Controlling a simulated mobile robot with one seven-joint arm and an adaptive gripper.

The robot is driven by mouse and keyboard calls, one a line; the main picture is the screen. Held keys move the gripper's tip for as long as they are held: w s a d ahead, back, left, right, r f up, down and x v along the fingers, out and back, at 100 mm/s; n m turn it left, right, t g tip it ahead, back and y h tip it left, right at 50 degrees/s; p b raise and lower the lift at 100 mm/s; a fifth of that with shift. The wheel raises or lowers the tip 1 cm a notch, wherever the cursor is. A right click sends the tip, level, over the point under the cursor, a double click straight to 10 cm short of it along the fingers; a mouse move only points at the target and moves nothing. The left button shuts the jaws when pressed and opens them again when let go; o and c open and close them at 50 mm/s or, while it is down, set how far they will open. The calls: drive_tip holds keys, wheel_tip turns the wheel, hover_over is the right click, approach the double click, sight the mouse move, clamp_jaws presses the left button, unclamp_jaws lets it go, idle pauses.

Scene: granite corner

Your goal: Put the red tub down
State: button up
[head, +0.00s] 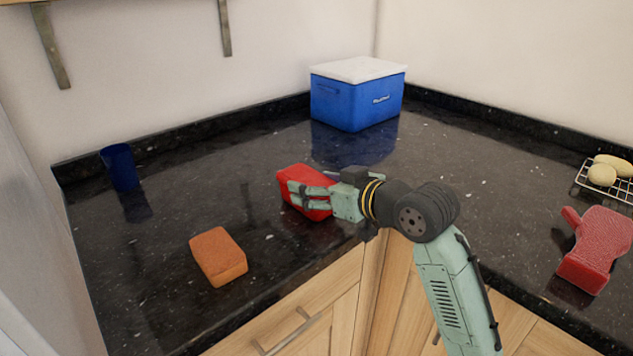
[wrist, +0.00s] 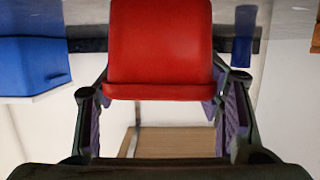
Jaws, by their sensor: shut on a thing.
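The red tub (head: 296,178) is at the middle of the dark counter in the head view, close to its inner front corner. My gripper (head: 306,195) reaches it from the right and is shut on it, with fingers across its near side. In the wrist view the red tub (wrist: 160,45) sits between the two fingers of my gripper (wrist: 162,98), one at each side. A dark reflection shows below the tub. I cannot tell whether its underside touches the counter.
The granite counter (head: 190,190) has free room around the tub. A blue cooler (head: 355,102) stands behind, a blue cup (head: 121,168) far left, an orange sponge-like block (head: 218,256) front left. A red oven mitt (head: 597,248) and a wire rack (head: 590,184) are right.

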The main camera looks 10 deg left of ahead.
drive_tip(key=shift+f, duration=0.1)
drive_tip(key=shift+f+b, duration=0.15)
drive_tip(key=shift+b, duration=0.15)
drive_tip(key=o, duration=1.5)
drive_tip(key=shift+r+p, duration=0.3)
drive_tip(key=shift+r, duration=0.05)
drive_tip(key=shift+s+d, duration=0.2)
drive_tip(key=shift+d, duration=0.1)
drive_tip(key=b+v, duration=0.2)
drive_tip(key=v, duration=0.9)
drive_tip(key=shift+s+r+b, duration=0.1)
drive_tip(key=shift+r+b, duration=0.05)
drive_tip(key=shift+b, duration=0.15)
